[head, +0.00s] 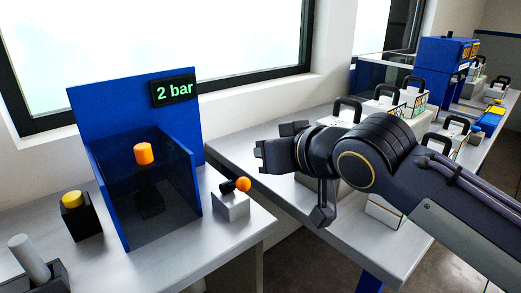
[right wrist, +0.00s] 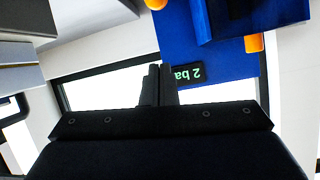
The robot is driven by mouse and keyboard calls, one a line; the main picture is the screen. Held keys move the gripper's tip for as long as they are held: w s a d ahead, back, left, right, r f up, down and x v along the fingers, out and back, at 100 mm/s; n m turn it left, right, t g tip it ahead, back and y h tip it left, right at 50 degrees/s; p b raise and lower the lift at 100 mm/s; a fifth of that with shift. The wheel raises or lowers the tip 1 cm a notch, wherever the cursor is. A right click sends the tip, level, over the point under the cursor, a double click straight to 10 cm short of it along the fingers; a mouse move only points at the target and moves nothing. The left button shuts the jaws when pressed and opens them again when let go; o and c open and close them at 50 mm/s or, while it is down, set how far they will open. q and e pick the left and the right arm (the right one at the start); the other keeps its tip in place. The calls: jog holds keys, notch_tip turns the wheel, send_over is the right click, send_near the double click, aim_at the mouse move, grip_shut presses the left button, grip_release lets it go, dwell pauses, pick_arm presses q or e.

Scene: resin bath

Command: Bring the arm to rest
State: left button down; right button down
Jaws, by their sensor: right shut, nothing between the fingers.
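My right arm (head: 400,170) reaches in from the right in the head view, stretched out above the tables. My right gripper (head: 260,152) points left, with the blue station beyond it. In the right wrist view the two fingers (right wrist: 158,72) are together, with nothing between them. The gripper appears clear of the objects around it. My left gripper is in neither view.
The blue station's display (head: 174,90) reads "2 bar". An orange-topped part (head: 144,154) stands behind its dark clear panels. A white block with an orange-knobbed lever (head: 233,203) and a yellow button (head: 72,200) flank it. Several handled containers (head: 388,105) stand behind my arm.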

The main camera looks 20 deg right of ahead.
dwell(0.4)
jog(key=s+f+m+g, duration=0.1)
jog(key=s+f+g, duration=0.1)
jog(key=s+f, duration=0.5)
jog(key=s+f+g+y, duration=0.1)
jog(key=s+f+g, duration=0.25)
jog(key=f, duration=0.65)
jog(key=s+f+m+g, duration=0.1)
jog(key=s+f+g, duration=0.1)
jog(key=s+f, duration=0.55)
notch_tip(320, 180, up, 17)
jog(key=w+p, duration=0.1)
jog(key=p, duration=1.7)
jog(key=shift+w+d+p, duration=0.15)
jog(key=shift+w+p, duration=0.05)
jog(key=shift+p, duration=0.2)
jog(key=shift+f, duration=0.1)
